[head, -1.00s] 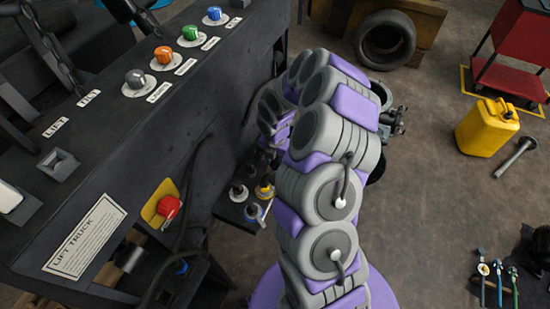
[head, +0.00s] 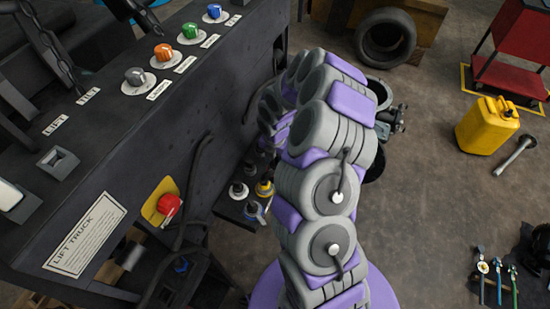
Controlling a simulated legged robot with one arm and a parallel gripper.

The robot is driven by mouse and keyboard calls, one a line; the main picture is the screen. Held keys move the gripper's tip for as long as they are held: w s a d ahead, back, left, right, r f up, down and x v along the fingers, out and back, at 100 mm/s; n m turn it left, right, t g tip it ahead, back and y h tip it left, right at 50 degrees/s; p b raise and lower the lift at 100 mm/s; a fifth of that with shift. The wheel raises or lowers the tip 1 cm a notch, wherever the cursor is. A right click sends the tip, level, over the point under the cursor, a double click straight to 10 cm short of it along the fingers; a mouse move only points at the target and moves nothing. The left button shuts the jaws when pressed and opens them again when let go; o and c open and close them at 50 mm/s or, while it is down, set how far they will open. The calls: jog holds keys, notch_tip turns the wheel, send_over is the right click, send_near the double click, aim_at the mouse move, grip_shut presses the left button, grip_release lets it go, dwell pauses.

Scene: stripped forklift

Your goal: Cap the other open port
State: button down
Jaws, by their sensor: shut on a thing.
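My arm bends over and down beside the truck's dark side. My gripper (head: 267,156) is at its far lower end, small, dark and mostly hidden behind my arm links. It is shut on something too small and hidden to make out. Below it, a dark ledge (head: 228,208) juts from the truck and bears several dark upright fittings. One has a white ring (head: 238,190), one a yellow ring (head: 264,189), and one a blue part (head: 253,211). I cannot tell which of these ports are open or capped.
The truck panel has several coloured knobs (head: 190,32) and a red button (head: 168,205). Dark hoses (head: 190,190) hang by the ledge. A yellow can (head: 486,126), a tire (head: 385,40) and hand tools (head: 497,272) lie to the right.

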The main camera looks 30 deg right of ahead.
jog(key=c, duration=0.6)
grip_release()
jog(key=shift+r, duration=0.1)
notch_tip(320, 180, up, 17)
jog(key=p, duration=0.3)
jog(key=s+a+r+m, duration=0.4)
jog(key=a+r, duration=0.2)
jog(key=r, duration=0.1)
jog(key=s+a+r+m, duration=0.2)
jog(key=s+m, duration=0.5)
jog(key=s, duration=0.2)
jog(key=s+a+r+m+g, duration=0.1)
jog(key=s+a+r+m, duration=0.1)
jog(key=s+m, duration=0.5)
jog(key=s+a+r+m, duration=0.3)
jog(key=s+m, duration=0.4)
jog(key=s, duration=0.5)
jog(key=shift+a+m+g, duration=0.3)
jog(key=shift+a+g, duration=0.1)
jog(key=shift+a, duration=0.2)
